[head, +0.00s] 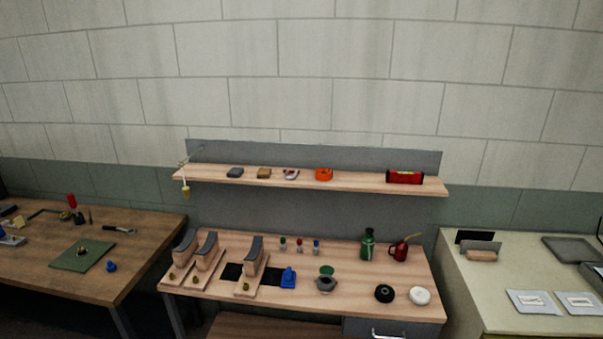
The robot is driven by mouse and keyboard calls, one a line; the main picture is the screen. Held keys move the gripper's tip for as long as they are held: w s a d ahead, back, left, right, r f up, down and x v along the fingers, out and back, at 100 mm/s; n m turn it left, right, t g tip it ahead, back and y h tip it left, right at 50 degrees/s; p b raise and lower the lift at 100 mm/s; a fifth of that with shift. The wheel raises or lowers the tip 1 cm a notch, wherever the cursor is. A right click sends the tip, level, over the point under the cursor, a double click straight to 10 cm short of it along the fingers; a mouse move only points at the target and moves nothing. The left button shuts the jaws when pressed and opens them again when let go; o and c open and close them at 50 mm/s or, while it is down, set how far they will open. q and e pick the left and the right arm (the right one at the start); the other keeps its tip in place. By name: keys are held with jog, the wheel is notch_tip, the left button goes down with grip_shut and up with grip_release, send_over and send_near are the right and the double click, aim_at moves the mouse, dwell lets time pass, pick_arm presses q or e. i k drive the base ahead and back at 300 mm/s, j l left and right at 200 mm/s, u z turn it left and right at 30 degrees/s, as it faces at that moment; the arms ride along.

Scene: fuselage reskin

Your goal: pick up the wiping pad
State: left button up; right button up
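I cannot tell for sure which thing is the wiping pad. A round white pad-like thing (420,296) lies near the front right of the middle workbench (345,308), beside a round black thing (384,293) with a paler centre. A small grey block (235,172) and a brown block (264,173) lie on the wooden shelf (370,183) above. Neither of my grippers is in view, and nothing in view is held.
A brown table (120,260) is at left, a pale counter (490,285) at right.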

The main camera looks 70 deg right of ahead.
aim_at(289, 276)
jog(key=z, duration=1.85)
